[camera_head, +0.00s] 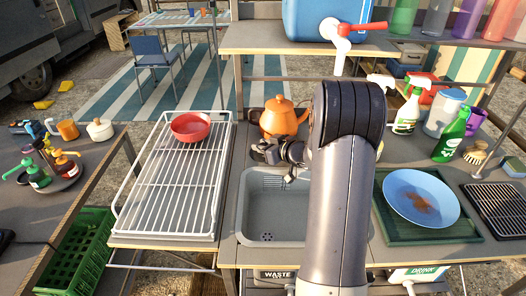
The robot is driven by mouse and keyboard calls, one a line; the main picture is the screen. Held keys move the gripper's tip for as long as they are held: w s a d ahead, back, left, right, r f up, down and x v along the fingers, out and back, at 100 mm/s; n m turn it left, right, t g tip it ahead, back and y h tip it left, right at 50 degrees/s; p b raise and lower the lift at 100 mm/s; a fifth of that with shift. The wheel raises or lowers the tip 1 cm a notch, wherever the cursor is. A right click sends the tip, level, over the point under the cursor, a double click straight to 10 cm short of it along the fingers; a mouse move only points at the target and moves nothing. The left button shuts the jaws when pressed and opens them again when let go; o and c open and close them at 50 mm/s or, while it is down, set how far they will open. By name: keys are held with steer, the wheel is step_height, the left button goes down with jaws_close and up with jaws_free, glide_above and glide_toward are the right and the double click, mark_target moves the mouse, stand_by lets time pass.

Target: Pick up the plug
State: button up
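I cannot make out the plug in this view; it may be hidden behind my arm or gripper. The grey sink basin (256,208) sits in the counter at the centre, and its floor looks bare around the dark drain holes (266,237). My gripper (262,153) is over the back left rim of the sink, in front of the orange teapot (284,119). It points left, and its fingers are small and dark here, so I cannot tell whether they are open or hold anything. My arm covers the right side of the sink.
Left of the sink stands a white wire rack (168,190) with a red bowl (190,126). To the right, a blue plate (421,199) lies on a green tray (398,238). A white tap (337,36) hangs from a blue water container (312,18) above. Spray bottles (406,112) stand behind.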

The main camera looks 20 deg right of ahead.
steer(key=c, duration=0.5)
